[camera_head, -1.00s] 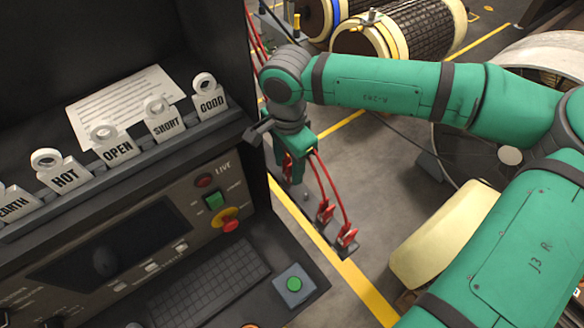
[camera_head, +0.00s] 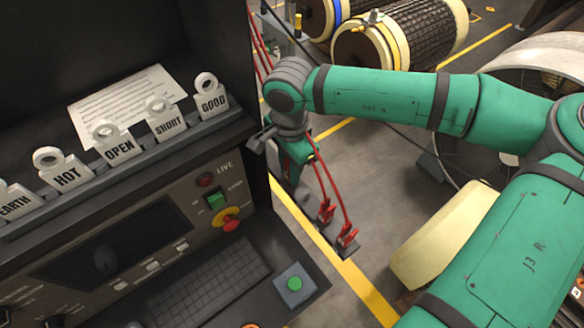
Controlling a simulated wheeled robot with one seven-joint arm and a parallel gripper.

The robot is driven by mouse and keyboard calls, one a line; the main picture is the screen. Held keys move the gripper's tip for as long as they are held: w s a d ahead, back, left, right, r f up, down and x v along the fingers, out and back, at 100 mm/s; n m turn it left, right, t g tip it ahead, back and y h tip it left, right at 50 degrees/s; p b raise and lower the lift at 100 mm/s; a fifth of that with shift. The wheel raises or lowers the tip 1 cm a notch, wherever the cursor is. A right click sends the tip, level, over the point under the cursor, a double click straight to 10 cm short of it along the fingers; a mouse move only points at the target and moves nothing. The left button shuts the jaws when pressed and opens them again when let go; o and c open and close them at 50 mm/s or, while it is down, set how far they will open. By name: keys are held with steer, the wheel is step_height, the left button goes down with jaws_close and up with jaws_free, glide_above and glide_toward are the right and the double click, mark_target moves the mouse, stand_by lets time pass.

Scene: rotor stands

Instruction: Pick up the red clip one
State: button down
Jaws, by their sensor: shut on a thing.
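My gripper (camera_head: 292,176) points down beside the right end of the dark console. It is shut on a red clip, which is mostly hidden behind the gripper and wrist. Two more red clips stand to the right and nearer: one red clip (camera_head: 326,212) and another red clip (camera_head: 347,236) at the end of a dark bar. Red leads (camera_head: 330,180) run from these clips up toward my wrist. My gripper is apart from these two clips.
The console (camera_head: 235,270) with its keyboard and buttons fills the left. Labelled tags, such as the GOOD tag (camera_head: 212,103), stand along its ledge. A cream rounded body (camera_head: 438,235) lies right of the clips. Wound rotors (camera_head: 415,40) stand at the back.

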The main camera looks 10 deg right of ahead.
steer(key=shift+r, duration=0.55)
step_height(320, 180, up, 2)
steer(key=shift+s+r, duration=0.1)
steer(key=shift+r, duration=0.1)
steer(key=s+d+r, duration=0.1)
steer(key=s+r, duration=0.2)
steer(key=s, duration=0.1)
steer(key=s+d+r, duration=0.2)
steer(key=s+r, duration=0.1)
steer(key=s, duration=0.1)
steer(key=s+d+r, duration=0.2)
steer(key=s+r, duration=0.1)
steer(key=s, duration=0.1)
steer(key=shift+s+d+r, duration=0.1)
steer(key=shift+s+r, duration=0.1)
steer(key=shift+s, duration=0.2)
steer(key=shift+w, duration=0.1)
